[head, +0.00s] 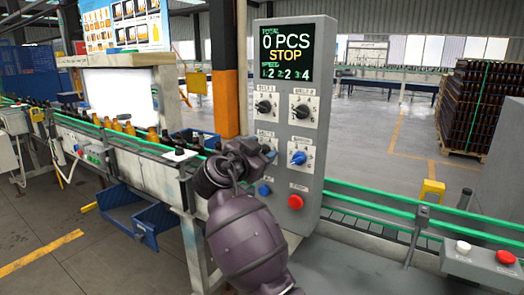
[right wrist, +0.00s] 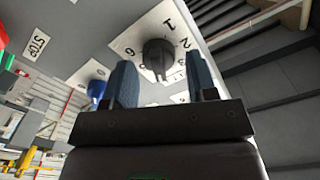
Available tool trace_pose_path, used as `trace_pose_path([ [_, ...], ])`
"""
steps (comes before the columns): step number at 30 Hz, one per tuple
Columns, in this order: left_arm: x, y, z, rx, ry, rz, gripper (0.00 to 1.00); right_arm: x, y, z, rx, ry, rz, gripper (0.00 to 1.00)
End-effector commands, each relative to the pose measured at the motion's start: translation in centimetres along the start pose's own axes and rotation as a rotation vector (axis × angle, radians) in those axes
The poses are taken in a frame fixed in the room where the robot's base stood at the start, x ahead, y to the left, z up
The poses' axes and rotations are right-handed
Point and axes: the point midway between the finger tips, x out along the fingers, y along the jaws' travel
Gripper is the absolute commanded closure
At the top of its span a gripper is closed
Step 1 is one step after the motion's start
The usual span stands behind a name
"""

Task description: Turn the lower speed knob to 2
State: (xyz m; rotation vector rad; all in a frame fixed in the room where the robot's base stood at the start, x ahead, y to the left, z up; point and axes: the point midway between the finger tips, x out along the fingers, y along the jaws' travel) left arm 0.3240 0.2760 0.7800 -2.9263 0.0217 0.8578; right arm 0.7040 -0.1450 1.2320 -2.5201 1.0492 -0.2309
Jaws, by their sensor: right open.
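A grey control panel (head: 315,130) stands in the middle of the head view. It carries two upper black knobs, the left one (head: 265,106) and the right one (head: 302,110), and a lower right blue knob (head: 298,158). My right gripper (right wrist: 160,78) is open in front of the lower left part of the panel and largely hides that area in the head view. In the right wrist view a black knob (right wrist: 158,54) on a white numbered plate shows between and beyond the fingertips. I cannot tell its exact setting or any contact. My left gripper is not in view.
The panel's screen (head: 286,54) reads 0 PCS and STOP. A blue button (head: 264,190) and a red button (head: 296,202) sit below the knobs. The blue knob (right wrist: 97,89) is beside the left finger in the right wrist view. A bottle conveyor (head: 130,140) runs at left.

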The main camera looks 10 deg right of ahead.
Motion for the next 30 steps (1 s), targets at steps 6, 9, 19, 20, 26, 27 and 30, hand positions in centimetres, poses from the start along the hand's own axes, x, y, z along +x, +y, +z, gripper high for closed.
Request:
trace_pose_path([
  [6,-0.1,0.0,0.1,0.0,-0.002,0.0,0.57,0.0,0.0,0.0,0.0,0.0,0.0,0.55],
  [9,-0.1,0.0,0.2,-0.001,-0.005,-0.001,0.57,0.0,0.0,0.0,0.0,0.0,0.0,0.71],
  [19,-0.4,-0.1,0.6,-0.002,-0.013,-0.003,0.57,0.0,0.0,0.0,-0.011,0.0,0.0,0.91],
  [20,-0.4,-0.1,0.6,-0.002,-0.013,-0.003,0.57,0.0,0.0,0.0,-0.016,0.0,0.0,0.91],
  [26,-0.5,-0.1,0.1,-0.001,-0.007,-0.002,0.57,0.0,-0.1,-0.1,-0.093,0.001,-0.001,0.91],
  [27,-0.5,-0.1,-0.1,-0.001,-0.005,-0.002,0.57,0.0,-0.2,-0.2,-0.118,0.001,-0.001,0.91],
  [30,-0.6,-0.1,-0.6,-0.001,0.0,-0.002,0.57,0.0,-0.2,-0.2,-0.191,0.002,-0.001,0.91],
])
